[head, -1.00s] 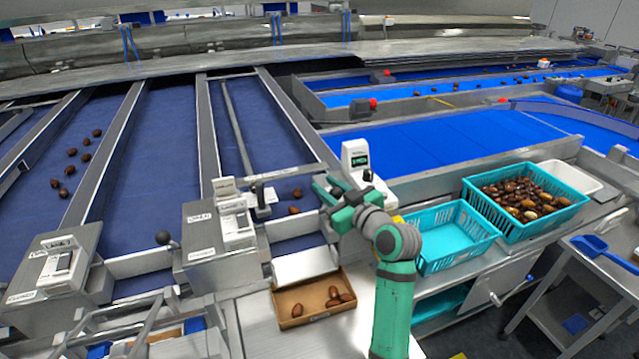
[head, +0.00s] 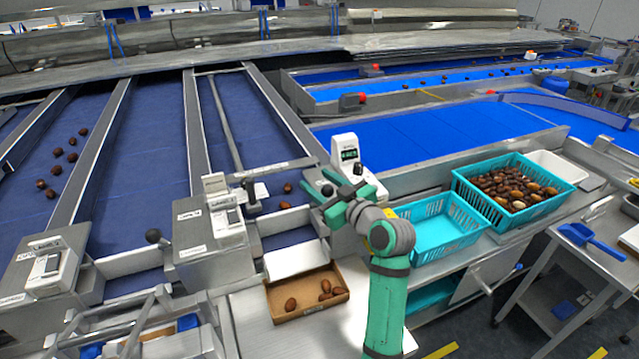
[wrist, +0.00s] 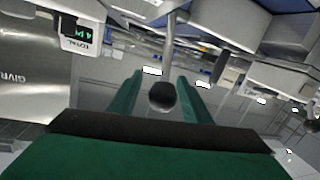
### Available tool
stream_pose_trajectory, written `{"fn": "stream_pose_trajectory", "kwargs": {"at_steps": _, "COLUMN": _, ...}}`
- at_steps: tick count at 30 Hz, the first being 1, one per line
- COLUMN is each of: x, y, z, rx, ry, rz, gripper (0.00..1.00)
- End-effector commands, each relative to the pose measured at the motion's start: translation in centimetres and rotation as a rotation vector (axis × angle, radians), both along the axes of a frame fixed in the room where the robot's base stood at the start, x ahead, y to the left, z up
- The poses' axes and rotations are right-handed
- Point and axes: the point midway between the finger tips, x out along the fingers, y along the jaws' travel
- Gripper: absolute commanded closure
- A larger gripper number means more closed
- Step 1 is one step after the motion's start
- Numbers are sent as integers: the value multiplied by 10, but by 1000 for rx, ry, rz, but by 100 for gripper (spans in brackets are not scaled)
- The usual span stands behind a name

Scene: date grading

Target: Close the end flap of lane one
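My green gripper (head: 322,186) is at the lower right end of the rightmost near lane (head: 262,150). In the wrist view its fingers (wrist: 162,92) are apart, with a dark round knob (wrist: 162,96) on a grey rod seen between them. I cannot tell whether they touch the knob. A pale flap panel (head: 296,259) slopes from the end of this lane to a cardboard tray (head: 284,312) holding a few dates (head: 326,289). Two dates (head: 286,188) lie on the lane. My arm hides part of the lane's right end.
A white display unit (head: 345,150) stands close behind my gripper; its screen also shows in the wrist view (wrist: 78,32). A grey control box (head: 195,240) is left of the lane end. Turquoise crates (head: 432,262) stand to the right, one full of dates.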

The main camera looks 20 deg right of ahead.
Motion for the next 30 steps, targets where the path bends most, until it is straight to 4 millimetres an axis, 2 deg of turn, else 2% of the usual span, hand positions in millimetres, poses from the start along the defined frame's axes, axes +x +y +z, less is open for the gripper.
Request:
{"fn": "stream_pose_trajectory", "kwargs": {"at_steps": 7, "x": -10, "y": -3, "z": 0, "rx": 0, "ry": 2, "rz": 0, "gripper": 56}}
{"fn": "stream_pose_trajectory", "kwargs": {"at_steps": 21, "x": -87, "y": -25, "z": 9, "rx": 0, "ry": 1, "rz": -2, "gripper": 56}}
{"fn": "stream_pose_trajectory", "kwargs": {"at_steps": 25, "x": -99, "y": -28, "z": 11, "rx": 0, "ry": 0, "rz": -1, "gripper": 56}}
{"fn": "stream_pose_trajectory", "kwargs": {"at_steps": 30, "x": -104, "y": -30, "z": 11, "rx": 0, "ry": 0, "rz": -1, "gripper": 56}}
